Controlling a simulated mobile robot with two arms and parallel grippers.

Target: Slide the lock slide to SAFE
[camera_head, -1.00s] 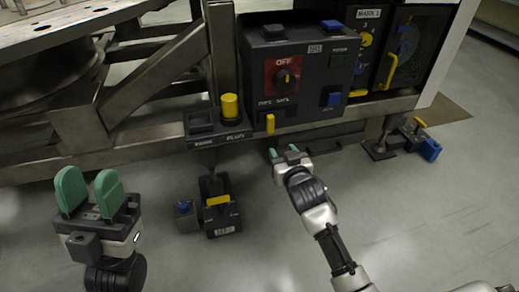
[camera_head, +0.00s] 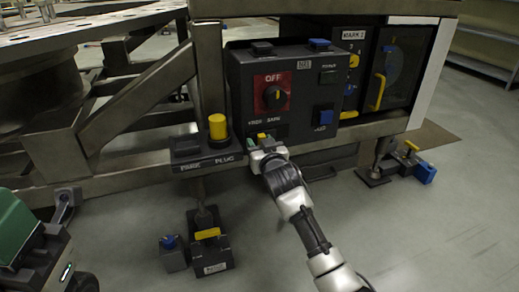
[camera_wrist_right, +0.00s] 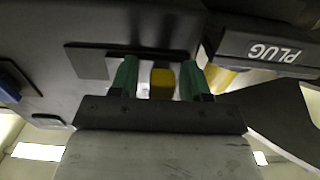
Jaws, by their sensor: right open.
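In the right wrist view, the yellow tab (camera_wrist_right: 162,84) stands between the two open green fingers (camera_wrist_right: 159,75), with a gap on each side. A dark slot (camera_wrist_right: 90,62) extends to the left of it there. My left gripper (camera_head: 22,232) is at the lower left edge, partly cut off, far from the slide.
A park plug block (camera_head: 187,150) with a yellow knob (camera_head: 217,127) sits just left of the slide. The box carries a red OFF dial (camera_head: 275,97) and a blue button (camera_head: 323,117). The steel frame (camera_head: 208,70) runs close by. Floor in front is mostly clear.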

